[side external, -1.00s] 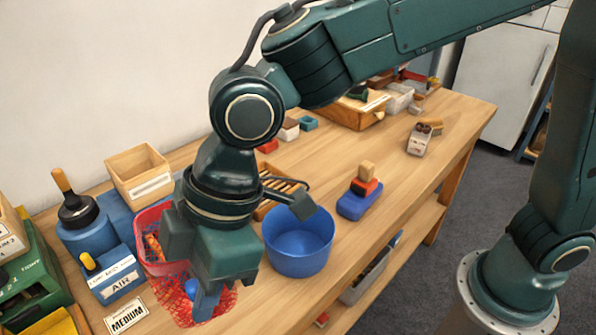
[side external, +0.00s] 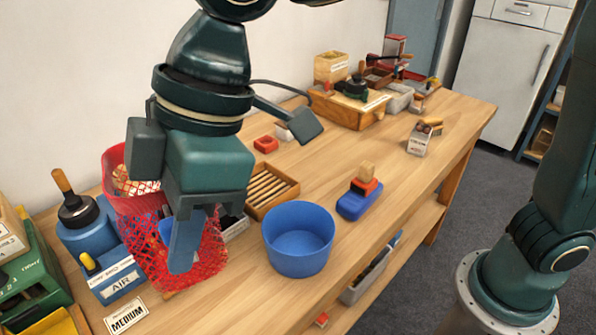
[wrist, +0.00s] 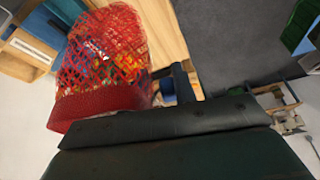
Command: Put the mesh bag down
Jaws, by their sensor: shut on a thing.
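The red mesh bag (side external: 146,238) hangs at the left over the near part of the workbench. Its weave shows several orange, blue and yellow things inside. My gripper (side external: 186,250) is shut on the bag, with its fingers pointing down at the bag's right side. In the wrist view the bag (wrist: 100,60) fills the upper left, with its solid red band towards my gripper (wrist: 178,85). The gripper body hides part of the bag in the side view, and I cannot tell whether the bag's bottom touches the bench.
A blue bowl (side external: 298,240) stands right of the bag. A slatted wooden tray (side external: 268,192) lies behind it. The AIR box (side external: 112,275) and a MEDIUM card (side external: 127,315) are close at the left. Bare bench lies right of the blue stamp-like block (side external: 358,203).

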